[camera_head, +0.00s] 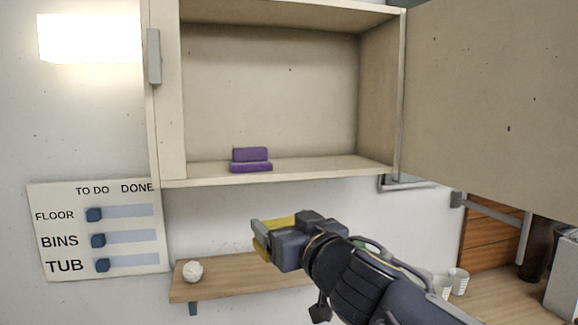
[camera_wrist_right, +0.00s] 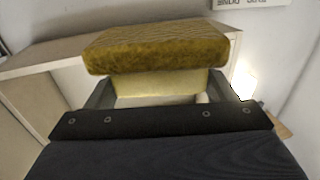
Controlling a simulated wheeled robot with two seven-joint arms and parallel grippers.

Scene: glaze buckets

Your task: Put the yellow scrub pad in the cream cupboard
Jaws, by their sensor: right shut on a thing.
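The cream cupboard (camera_head: 270,180) is on the wall, its right door (camera_head: 490,100) swung open. My right gripper (camera_head: 268,238) is shut on the yellow scrub pad (camera_head: 279,221), in front of and below the cupboard's floor, near the wooden shelf. In the right wrist view the pad (camera_wrist_right: 158,48) sits between the fingers (camera_wrist_right: 160,92) and sticks out past them. Part of the pad is hidden by the gripper in the head view. My left gripper is not in view.
Purple pads (camera_head: 250,160) lie on the cupboard floor, left of its middle; the right side is clear. A wooden shelf (camera_head: 225,281) below holds a white crumpled ball (camera_head: 193,271). White cups (camera_head: 458,281) stand on the counter at right. A chore board (camera_head: 100,230) hangs at left.

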